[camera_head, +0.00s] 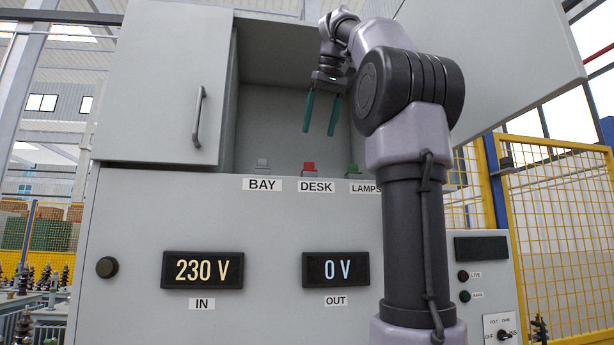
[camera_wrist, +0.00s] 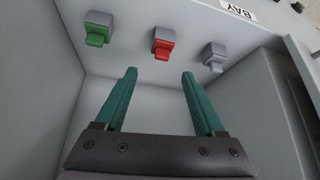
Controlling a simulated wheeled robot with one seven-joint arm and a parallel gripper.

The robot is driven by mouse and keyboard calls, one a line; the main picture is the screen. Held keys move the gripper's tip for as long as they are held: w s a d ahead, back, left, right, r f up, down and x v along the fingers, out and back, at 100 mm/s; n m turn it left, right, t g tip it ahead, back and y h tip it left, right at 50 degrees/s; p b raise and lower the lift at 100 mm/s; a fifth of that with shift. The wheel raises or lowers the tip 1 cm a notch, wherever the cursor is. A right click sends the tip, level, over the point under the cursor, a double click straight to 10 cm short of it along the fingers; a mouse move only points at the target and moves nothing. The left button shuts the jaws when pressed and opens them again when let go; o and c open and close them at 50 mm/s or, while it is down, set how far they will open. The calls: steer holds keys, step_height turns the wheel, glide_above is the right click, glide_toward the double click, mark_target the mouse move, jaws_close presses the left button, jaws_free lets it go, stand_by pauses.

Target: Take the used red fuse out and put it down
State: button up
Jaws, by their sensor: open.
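The red fuse (camera_head: 309,167) sits in the holder above the DESK label, between the grey and green ones. It also shows in the wrist view (camera_wrist: 163,48), seated in its grey base and lying beyond the gap between my fingertips. My gripper (camera_head: 321,112) is open and empty, with its two green fingers pointing down inside the cabinet, above and slightly right of the red fuse. In the wrist view the fingers (camera_wrist: 160,72) are apart and do not touch the fuse.
A grey fuse (camera_head: 262,163) sits above BAY and a green fuse (camera_head: 353,169) above LAMPS. The left cabinet door (camera_head: 160,80) and the raised panel at right flank the opening. Displays read 230 V (camera_head: 203,270) IN and 0 V (camera_head: 336,270) OUT.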

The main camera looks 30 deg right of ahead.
mark_target(310, 170)
steer(key=x, duration=0.9)
steer(key=shift+w+a+f, duration=0.15)
steer(key=shift+w, duration=0.1)
jaws_close()
